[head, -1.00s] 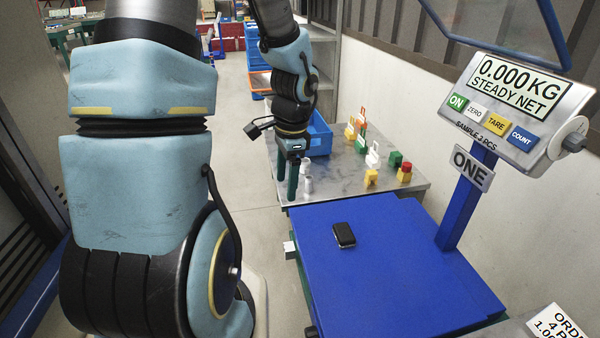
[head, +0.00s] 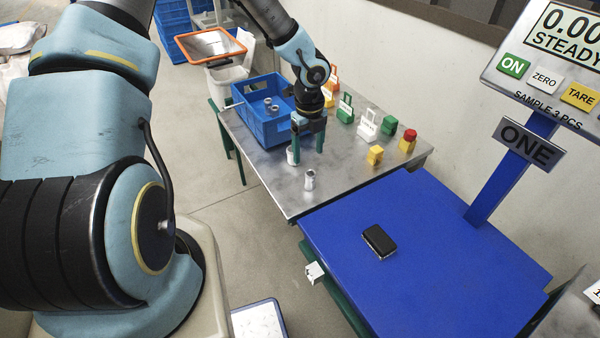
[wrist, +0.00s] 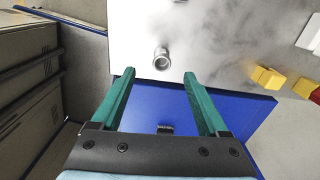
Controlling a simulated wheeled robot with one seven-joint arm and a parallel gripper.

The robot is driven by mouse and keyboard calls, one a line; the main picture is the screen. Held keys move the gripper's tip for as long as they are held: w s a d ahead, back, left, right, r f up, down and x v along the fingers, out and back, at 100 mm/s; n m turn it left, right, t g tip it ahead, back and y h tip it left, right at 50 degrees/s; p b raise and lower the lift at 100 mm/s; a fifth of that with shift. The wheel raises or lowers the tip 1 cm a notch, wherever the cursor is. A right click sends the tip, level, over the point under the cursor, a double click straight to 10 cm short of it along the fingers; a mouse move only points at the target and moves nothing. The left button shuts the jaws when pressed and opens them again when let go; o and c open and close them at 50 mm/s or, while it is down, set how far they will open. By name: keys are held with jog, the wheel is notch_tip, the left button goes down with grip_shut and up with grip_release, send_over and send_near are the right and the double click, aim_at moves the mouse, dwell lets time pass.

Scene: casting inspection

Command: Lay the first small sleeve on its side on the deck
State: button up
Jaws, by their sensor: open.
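A small grey metal sleeve (head: 310,180) stands upright on the steel table, close to its front edge. It also shows in the wrist view (wrist: 161,60), beyond the fingertips. A second small light piece (head: 291,156), partly hidden, stands by the left finger in the head view; I cannot tell its kind. The blue scale deck (head: 440,280) bears a small black box (head: 379,241) and no sleeve. My gripper (head: 307,150) has its green fingers apart and points down over the table. In the wrist view the space between my fingers (wrist: 158,74) is empty.
A blue crate (head: 262,128) with several sleeves inside stands left of my gripper. Green, white, yellow and red blocks (head: 375,154) stand along the table's right side. The scale's post (head: 497,180) rises at the deck's right. Most of the deck is clear.

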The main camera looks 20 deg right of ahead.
aim_at(311, 173)
notch_tip(311, 173, down, 5)
jog(key=shift+f, duration=0.15)
jog(key=shift+s+d+f+p, duration=0.1)
jog(key=shift+s+f+p, duration=0.1)
jog(key=shift+f, duration=0.7)
jog(key=shift+s+d+f+p, duration=0.1)
jog(key=shift+f+p, duration=0.05)
jog(key=shift+f, duration=0.7)
jog(key=shift+s+d+f+p, duration=0.1)
jog(key=shift+f+p, duration=0.1)
jog(key=shift+f, duration=0.7)
grip_shut()
